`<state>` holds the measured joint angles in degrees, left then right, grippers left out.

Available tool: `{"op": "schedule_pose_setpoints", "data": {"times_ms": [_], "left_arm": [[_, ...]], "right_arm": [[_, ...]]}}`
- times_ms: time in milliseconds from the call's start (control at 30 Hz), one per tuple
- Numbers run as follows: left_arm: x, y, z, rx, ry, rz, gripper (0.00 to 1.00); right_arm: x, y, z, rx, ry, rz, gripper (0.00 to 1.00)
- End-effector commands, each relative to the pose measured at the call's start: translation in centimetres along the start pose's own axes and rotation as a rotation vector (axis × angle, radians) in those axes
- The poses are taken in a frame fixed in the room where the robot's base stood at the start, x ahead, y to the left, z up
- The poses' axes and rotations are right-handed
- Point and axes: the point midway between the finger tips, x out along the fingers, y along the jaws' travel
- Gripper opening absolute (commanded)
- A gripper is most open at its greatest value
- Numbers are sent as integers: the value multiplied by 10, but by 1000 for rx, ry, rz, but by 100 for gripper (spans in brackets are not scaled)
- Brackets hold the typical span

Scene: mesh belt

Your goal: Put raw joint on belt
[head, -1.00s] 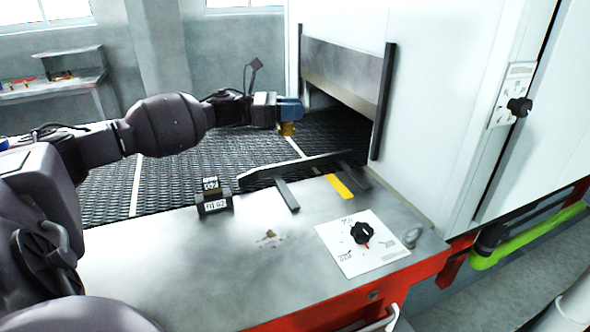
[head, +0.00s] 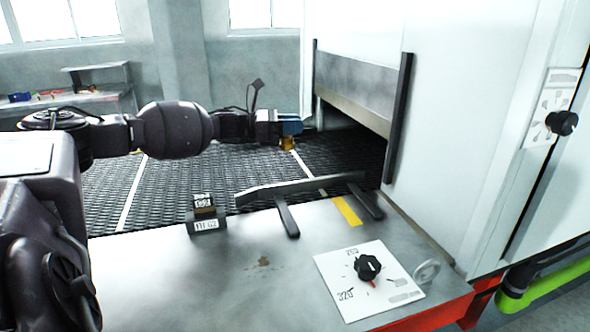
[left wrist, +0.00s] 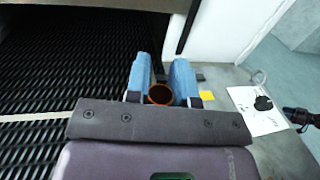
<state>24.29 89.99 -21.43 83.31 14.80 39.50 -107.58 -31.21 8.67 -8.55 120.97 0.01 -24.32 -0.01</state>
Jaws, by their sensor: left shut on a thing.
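My left gripper (head: 290,128) reaches over the belt near the oven opening, with blue fingers shut on a small brass-coloured joint (head: 288,144). In the left wrist view the joint (left wrist: 160,94) shows as a round, reddish-brown open end between the two blue fingers (left wrist: 160,88). The joint appears to be held above the black mesh belt (head: 190,180); whether it touches the mesh is hard to tell. White lines cross the belt, one of them (head: 300,163) near the gripper.
The oven opening (head: 350,125) has dark side posts. A grey guide bar (head: 300,187) edges the belt. On the metal ledge (head: 220,270) stand a small labelled block (head: 205,214), a yellow stripe (head: 347,211) and a dial knob (head: 367,267). A shelf (head: 95,85) stands far left.

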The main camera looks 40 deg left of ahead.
Motion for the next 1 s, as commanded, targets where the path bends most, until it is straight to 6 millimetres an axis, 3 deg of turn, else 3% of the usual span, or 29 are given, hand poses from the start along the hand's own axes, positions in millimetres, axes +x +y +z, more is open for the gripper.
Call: {"op": "schedule_pose_setpoints", "data": {"times_ms": [33,200,467,700,833,1000], "left_arm": [[1,0,-15,-5,2,0,0],[1,0,-45,-4,1,-1,0],[1,0,-63,-1,-1,-1,0],[1,0,-102,-4,3,-1,0],[1,0,-114,-2,0,-1,0],[0,0,-114,1,-2,-1,0]], "right_arm": [[2,0,3,1,-4,-1,48],[5,-1,1,0,2,-1,48],[8,0,-1,-2,8,-2,48],[11,0,16,-6,-22,-3,48],[11,1,18,-10,-27,-3,48],[11,2,16,-11,-23,-1,48]]}}
